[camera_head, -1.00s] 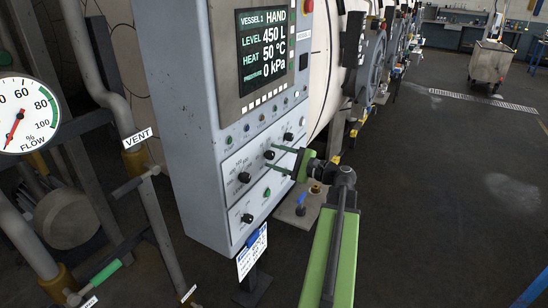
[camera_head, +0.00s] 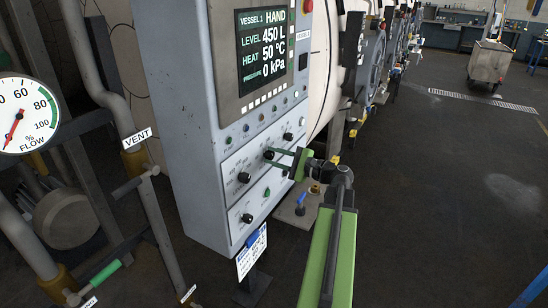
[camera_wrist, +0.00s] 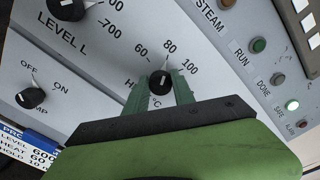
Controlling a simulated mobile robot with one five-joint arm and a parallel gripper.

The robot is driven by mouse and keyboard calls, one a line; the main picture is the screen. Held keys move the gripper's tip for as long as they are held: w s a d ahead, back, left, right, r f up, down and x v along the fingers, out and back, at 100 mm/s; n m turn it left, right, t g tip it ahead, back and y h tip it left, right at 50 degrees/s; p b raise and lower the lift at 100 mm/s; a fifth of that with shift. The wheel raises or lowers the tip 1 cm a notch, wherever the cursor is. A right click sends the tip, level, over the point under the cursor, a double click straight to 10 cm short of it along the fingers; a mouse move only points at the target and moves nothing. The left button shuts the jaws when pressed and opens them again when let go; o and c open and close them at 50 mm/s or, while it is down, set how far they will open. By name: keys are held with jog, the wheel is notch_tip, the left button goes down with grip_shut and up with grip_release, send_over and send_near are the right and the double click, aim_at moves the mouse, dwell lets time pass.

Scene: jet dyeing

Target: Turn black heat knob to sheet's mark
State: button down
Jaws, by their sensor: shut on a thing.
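The black heat knob (camera_head: 269,154) is on the sloped control panel, and it also shows in the wrist view (camera_wrist: 159,87) below a scale marked 60, 80 and 100. My gripper (camera_head: 271,156) has its green fingers on both sides of this knob, shut on it. The sheet (camera_head: 251,250) hangs below the panel. Its blue header and lines for level, heat and hold show in the wrist view (camera_wrist: 24,153), cut off at the edge. The screen (camera_head: 266,48) reads heat 50 °C.
The black level knob (camera_head: 244,177) and the on/off pump knob (camera_head: 247,218) are close by on the panel. A row of lamps or buttons (camera_wrist: 278,79) runs along the panel. A flow gauge (camera_head: 22,115) and pipes stand at left. The floor at right is open.

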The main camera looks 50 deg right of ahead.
jog(key=shift+n, duration=0.3)
jog(key=n, duration=0.4)
jog(key=shift+f, duration=0.1)
jog(key=shift+f+n, duration=0.1)
jog(key=shift+n, duration=2.4)
jog(key=c, duration=1.1)
grip_release()
jog(key=shift+o, duration=0.2)
jog(key=v, duration=1.7)
jog(key=shift+s, duration=0.25)
